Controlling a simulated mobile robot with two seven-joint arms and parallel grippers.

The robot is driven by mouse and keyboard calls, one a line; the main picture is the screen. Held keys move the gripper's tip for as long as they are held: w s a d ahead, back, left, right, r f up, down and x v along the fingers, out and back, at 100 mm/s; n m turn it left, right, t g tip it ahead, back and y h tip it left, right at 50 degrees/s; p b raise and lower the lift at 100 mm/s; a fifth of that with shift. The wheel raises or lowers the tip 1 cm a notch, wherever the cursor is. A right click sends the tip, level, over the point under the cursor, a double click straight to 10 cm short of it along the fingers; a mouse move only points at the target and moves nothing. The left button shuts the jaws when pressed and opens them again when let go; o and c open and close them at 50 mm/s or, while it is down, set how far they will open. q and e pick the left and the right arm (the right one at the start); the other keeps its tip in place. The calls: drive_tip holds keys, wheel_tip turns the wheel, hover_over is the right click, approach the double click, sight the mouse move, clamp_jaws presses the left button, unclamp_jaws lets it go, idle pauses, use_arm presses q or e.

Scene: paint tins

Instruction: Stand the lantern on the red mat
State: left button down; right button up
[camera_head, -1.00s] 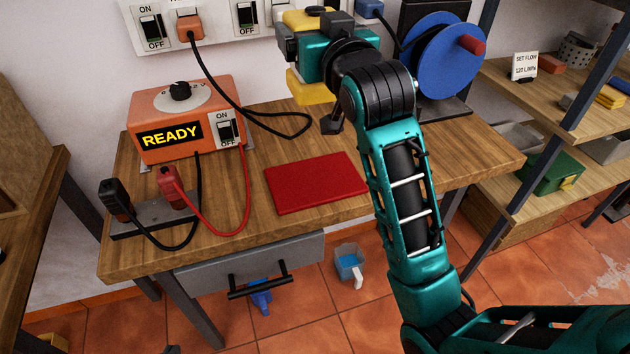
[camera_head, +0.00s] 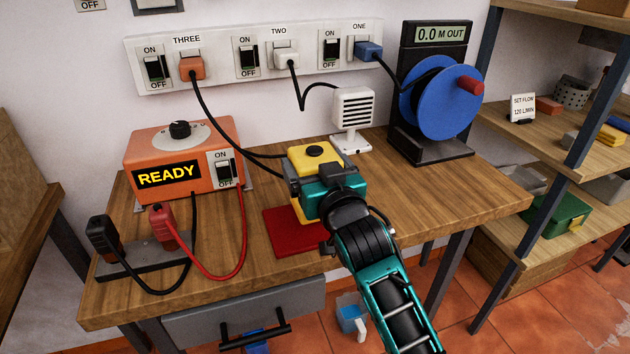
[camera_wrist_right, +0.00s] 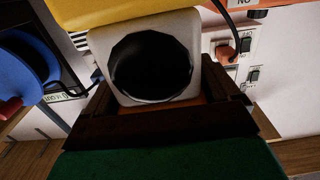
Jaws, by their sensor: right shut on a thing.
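The lantern (camera_head: 315,157) has a yellow top and base; its pale middle with a round dark face shows in the right wrist view (camera_wrist_right: 150,70). My right gripper (camera_head: 318,176) is shut around its middle. The lantern is upright, over the back part of the red mat (camera_head: 283,238) in the head view. My gripper and arm hide part of its base and the mat's right side, so I cannot tell whether the base touches the mat. My left gripper is not in view.
An orange box reading READY (camera_head: 168,175) and its cables stand left of the mat. A small white fan-like unit (camera_head: 353,110) stands behind the lantern, and a blue reel (camera_head: 440,100) at the back right. The right part of the bench (camera_head: 450,195) is clear.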

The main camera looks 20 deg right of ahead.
wheel_tip(320, 180, down, 2)
drive_tip(key=shift+f, duration=0.2)
drive_tip(key=shift+f, duration=0.1)
drive_tip(key=o, duration=1.1)
drive_tip(key=shift+f, duration=0.15)
